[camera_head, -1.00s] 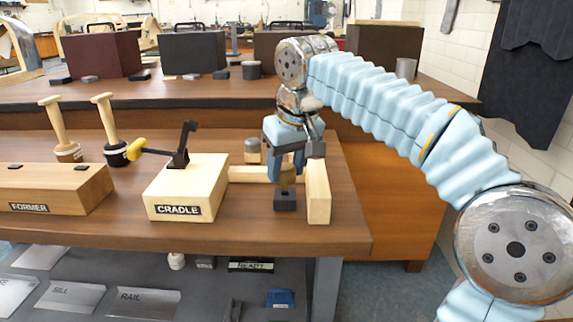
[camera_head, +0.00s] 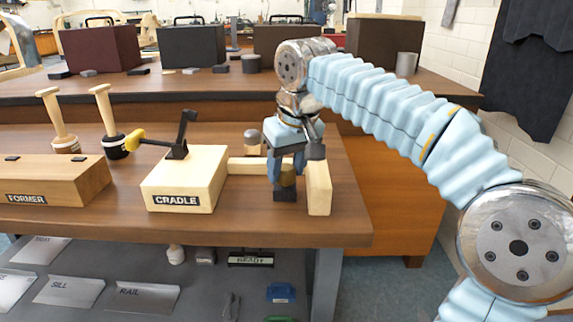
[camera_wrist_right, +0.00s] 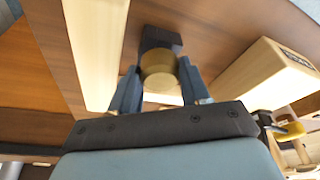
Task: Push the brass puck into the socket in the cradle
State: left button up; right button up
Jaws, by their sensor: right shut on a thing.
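The brass puck (camera_head: 288,178) stands on a small dark block (camera_head: 285,195) near the bench's right end. My right gripper (camera_head: 286,172) points down and is shut on the puck, with a finger on either side. The right wrist view shows the puck (camera_wrist_right: 159,70) between the fingers, with the dark block (camera_wrist_right: 160,38) at it. The pale wooden cradle (camera_head: 184,182) sits to the left, apart from the gripper. It carries a black clamp (camera_head: 181,140) with a yellow handle. I cannot see the socket. My left gripper is not in view.
A pale wooden bar (camera_head: 318,188) stands close right of the gripper, and another (camera_head: 247,167) runs behind toward the cradle. A small cylinder (camera_head: 252,142) stands behind. The wooden former (camera_head: 60,182) and two mallets (camera_head: 108,120) are at left. The bench front is clear.

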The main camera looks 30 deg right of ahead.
jog(key=shift+f, duration=0.45)
jog(key=o, duration=1.3)
jog(key=shift+c, duration=0.2)
jog(key=shift+d, duration=0.1)
jog(key=p+v, duration=0.3)
jog(key=v, duration=1.1)
jog(key=shift+f, duration=0.1)
